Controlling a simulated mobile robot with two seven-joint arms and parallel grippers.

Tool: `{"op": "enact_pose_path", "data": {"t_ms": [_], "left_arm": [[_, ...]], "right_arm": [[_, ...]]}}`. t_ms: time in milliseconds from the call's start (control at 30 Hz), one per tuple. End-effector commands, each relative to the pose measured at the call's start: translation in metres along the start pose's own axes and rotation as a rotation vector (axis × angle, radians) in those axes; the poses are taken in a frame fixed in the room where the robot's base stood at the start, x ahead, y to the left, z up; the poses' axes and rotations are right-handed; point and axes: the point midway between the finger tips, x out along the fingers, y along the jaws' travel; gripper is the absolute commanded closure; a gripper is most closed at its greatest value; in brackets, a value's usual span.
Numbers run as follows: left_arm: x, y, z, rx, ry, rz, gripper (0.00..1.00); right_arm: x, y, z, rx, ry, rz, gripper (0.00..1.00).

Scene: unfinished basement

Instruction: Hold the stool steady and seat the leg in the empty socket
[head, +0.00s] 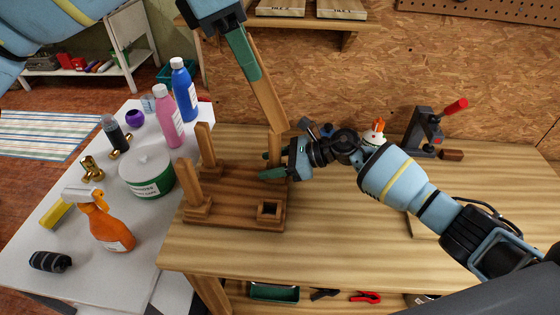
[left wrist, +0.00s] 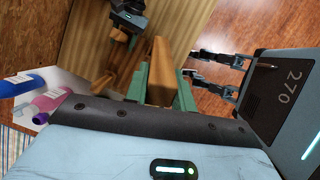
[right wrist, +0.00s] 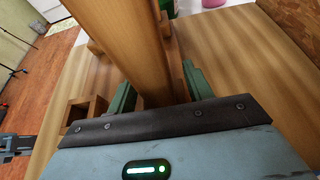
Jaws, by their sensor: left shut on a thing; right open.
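The wooden stool lies upside down, its seat (head: 235,212) on the workbench. Three legs stand up from it; the front right socket (head: 268,210) is empty, and this socket also shows in the right wrist view (right wrist: 84,112). My left gripper (head: 246,58) is shut on the loose leg (head: 265,95), which it holds tilted, lower end near the back right leg (head: 274,146), above the seat and apart from the socket. The loose leg also shows in the left wrist view (left wrist: 160,72). My right gripper (head: 274,172) is open, its fingers either side of the back right leg; contact is unclear.
A white table (head: 85,240) at left carries a round tub (head: 148,180), an orange spray bottle (head: 108,228), and pink (head: 168,118) and blue (head: 184,92) bottles close to the stool. A red-handled clamp tool (head: 428,132) stands at the back right. The bench front right is mostly clear.

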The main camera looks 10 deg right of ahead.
Motion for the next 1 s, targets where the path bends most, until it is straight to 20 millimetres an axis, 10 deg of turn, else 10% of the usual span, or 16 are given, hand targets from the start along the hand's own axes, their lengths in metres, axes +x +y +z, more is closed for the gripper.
{"op": "enact_pose_path", "data": {"t_ms": [267,667,1000], "left_arm": [[-0.0002,-0.0001,0.0002,0.0,0.0,0.0,1.0],[-0.0002,-0.0001,0.0002,0.0,0.0,0.0,1.0],[0.0038,0.0,-0.0002,-0.025,0.009,0.009,1.0]], "right_arm": [[0.001,0.0001,0.0002,0.0,0.0,0.0,0.49],[0.0008,0.0002,0.0001,0.0,0.0,0.0,1.0],[0.0008,0.0001,-0.0001,0.0,0.0,0.0,1.0]]}}
